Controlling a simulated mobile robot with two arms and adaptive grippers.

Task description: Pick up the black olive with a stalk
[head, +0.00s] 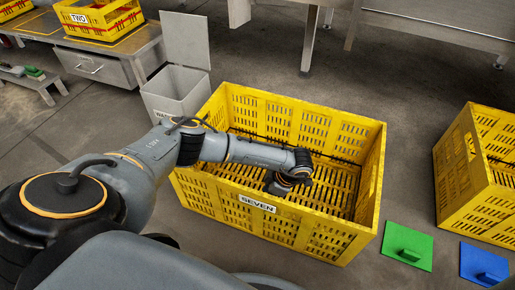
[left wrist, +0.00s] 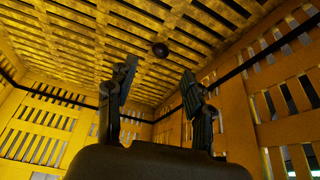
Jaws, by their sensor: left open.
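A small dark round olive (left wrist: 160,49) lies on the slatted floor of the yellow crate in the left wrist view; a stalk cannot be made out. The yellow crate labelled SEVEN (head: 215,196) stands on the floor in the head view. My left arm reaches over its near-left side. My left gripper (left wrist: 155,82) is inside the crate, open and empty, with its two fingers apart and the olive beyond the fingertips, between them in the picture. In the head view the wrist hides the gripper's fingers, and I cannot see the olive there. My right gripper is not in view.
A grey bin (head: 178,92) with a raised lid stands behind the crate at left. Another yellow crate (head: 462,180) stands at right. A green plate (head: 407,246) and a blue plate (head: 484,264) lie on the floor. Metal tables stand behind.

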